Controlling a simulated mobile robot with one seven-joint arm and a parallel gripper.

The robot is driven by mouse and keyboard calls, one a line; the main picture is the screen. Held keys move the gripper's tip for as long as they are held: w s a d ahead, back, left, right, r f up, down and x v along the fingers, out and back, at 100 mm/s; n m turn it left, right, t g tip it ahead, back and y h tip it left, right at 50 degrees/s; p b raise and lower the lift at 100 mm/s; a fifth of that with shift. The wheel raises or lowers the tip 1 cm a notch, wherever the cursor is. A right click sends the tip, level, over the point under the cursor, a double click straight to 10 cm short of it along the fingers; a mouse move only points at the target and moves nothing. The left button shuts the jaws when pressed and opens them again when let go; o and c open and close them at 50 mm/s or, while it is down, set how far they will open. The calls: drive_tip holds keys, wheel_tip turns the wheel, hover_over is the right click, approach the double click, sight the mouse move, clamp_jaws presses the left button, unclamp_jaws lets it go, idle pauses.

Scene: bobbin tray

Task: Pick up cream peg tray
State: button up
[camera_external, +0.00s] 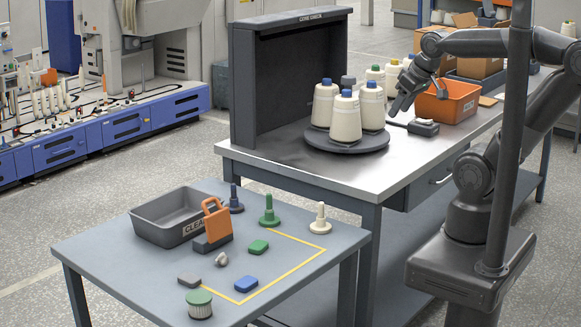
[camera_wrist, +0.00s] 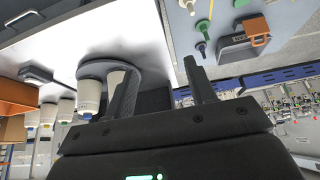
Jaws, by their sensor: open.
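The cream peg tray (camera_external: 319,218) is a small cream piece with a round base and an upright peg. It stands upright on the low grey-blue table (camera_external: 290,290), near the corner of a yellow outline. A pale cream piece at the top edge of the wrist view (camera_wrist: 190,5) looks like it, partly cut off. My gripper (camera_external: 402,98) is over the higher workbench, right of the yarn cones, well away from the cream peg tray. In the wrist view my gripper (camera_wrist: 160,85) has its two fingers apart with nothing held between them.
Green (camera_external: 269,212) and blue (camera_external: 236,200) peg trays stand left of the cream one. A grey bin (camera_external: 160,228), an orange-handled piece (camera_external: 216,220) and small blocks share the table. Cones on a round dark plate (camera_external: 330,145) and a dark upright panel (camera_external: 285,70) stand on the workbench.

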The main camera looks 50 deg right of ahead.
drive_tip(key=w+a+f+m+g, duration=0.1)
drive_tip(key=w+a+f+g, duration=0.1)
drive_tip(key=w+f, duration=0.3)
drive_tip(key=w+a+f+m+g, duration=0.1)
drive_tip(key=w+a+f, duration=0.3)
drive_tip(key=f, duration=0.5)
drive_tip(key=w+a+f+m+g, duration=0.1)
drive_tip(key=w+a+f+g, duration=0.1)
drive_tip(key=w+a+f, duration=0.2)
drive_tip(key=shift+w+f+g, duration=0.15)
drive_tip(key=shift+w+f, duration=0.8)
drive_tip(key=shift+w, duration=0.2)
drive_tip(key=shift+w+f+g, duration=0.15)
drive_tip(key=shift+w+f, duration=0.75)
drive_tip(key=shift+w, duration=0.2)
hover_over(321, 217)
drive_tip(key=f, duration=0.5)
drive_tip(key=shift+s+d+f, duration=0.1)
drive_tip(key=shift+d+f, duration=0.1)
drive_tip(key=shift+f, duration=0.2)
drive_tip(key=shift+w+d+f, duration=0.1)
drive_tip(key=shift+w+f, duration=0.1)
drive_tip(key=shift+f, duration=1.2)
drive_tip(key=shift+w+d+f, duration=0.1)
drive_tip(key=shift+w+f, duration=0.05)
drive_tip(key=shift+f, duration=1.2)
drive_tip(key=c, duration=1.1)
